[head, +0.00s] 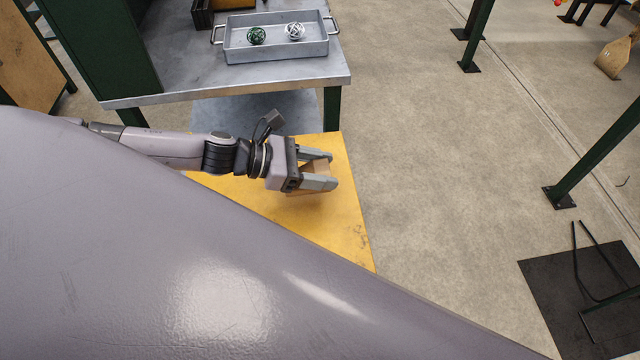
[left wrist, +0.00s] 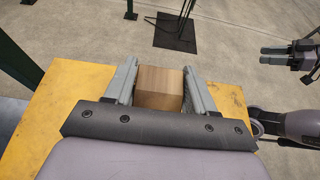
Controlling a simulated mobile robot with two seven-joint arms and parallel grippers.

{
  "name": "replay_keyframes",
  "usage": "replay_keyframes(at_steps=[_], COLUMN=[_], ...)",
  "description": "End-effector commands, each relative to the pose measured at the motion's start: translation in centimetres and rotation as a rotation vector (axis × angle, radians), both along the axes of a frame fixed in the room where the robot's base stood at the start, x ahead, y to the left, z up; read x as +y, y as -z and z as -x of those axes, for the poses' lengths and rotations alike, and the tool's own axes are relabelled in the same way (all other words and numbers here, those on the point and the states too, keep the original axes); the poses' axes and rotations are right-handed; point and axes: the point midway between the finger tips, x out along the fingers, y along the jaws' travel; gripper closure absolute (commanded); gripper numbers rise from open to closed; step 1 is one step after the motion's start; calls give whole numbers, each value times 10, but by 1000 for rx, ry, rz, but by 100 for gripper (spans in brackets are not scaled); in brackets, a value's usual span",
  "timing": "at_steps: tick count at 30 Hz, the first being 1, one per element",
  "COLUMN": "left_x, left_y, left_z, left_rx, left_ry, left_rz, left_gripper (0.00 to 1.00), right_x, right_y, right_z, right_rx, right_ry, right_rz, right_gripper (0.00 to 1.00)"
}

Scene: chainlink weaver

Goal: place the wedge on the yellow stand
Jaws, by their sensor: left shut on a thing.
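The wedge (head: 317,168) is a light brown wooden block. My left gripper (head: 328,171) is shut on it, with one finger on each side. In the left wrist view the wedge (left wrist: 159,88) sits between the two grey fingers. The yellow stand (head: 345,215) has a flat, scuffed top and lies directly below my left gripper. I cannot tell whether the wedge touches the top. My right gripper (left wrist: 275,55) shows at the right edge of the left wrist view, away from the wedge, with its fingers apart and nothing visible between them.
A metal table (head: 180,80) stands behind the yellow stand, bearing a grey tray (head: 275,48) with a green and a white wire ball. A green post (head: 600,155) and a black floor plate (head: 560,290) are at the right. The floor between is clear.

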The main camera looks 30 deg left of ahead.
Motion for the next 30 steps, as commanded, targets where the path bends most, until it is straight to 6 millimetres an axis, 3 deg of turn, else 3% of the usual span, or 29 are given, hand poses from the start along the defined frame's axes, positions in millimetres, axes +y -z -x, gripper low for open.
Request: replay_keyframes(at_steps=[9,22,23,24,25,30], left_x=[0,-1,0,0,0,0], left_y=[41,48,47,46,46,46], left_z=[0,0,0,0,0,0], left_rx=[2,0,0,0,0,0], left_ry=[-1,1,1,1,1,1], left_rz=[2,1,2,2,2,2], left_gripper=[77,77,39,26,20,20], right_x=[1,3,3,3,3,3], right_y=[7,7,7,6,6,7], right_z=[-1,-2,-2,-2,-2,-2], right_rx=[1,-3,-1,1,2,2], right_ry=[1,-1,-1,-1,-1,-2], right_rz=[-6,-10,-10,-9,-9,-9], right_gripper=[57,57,57,57,57,57])
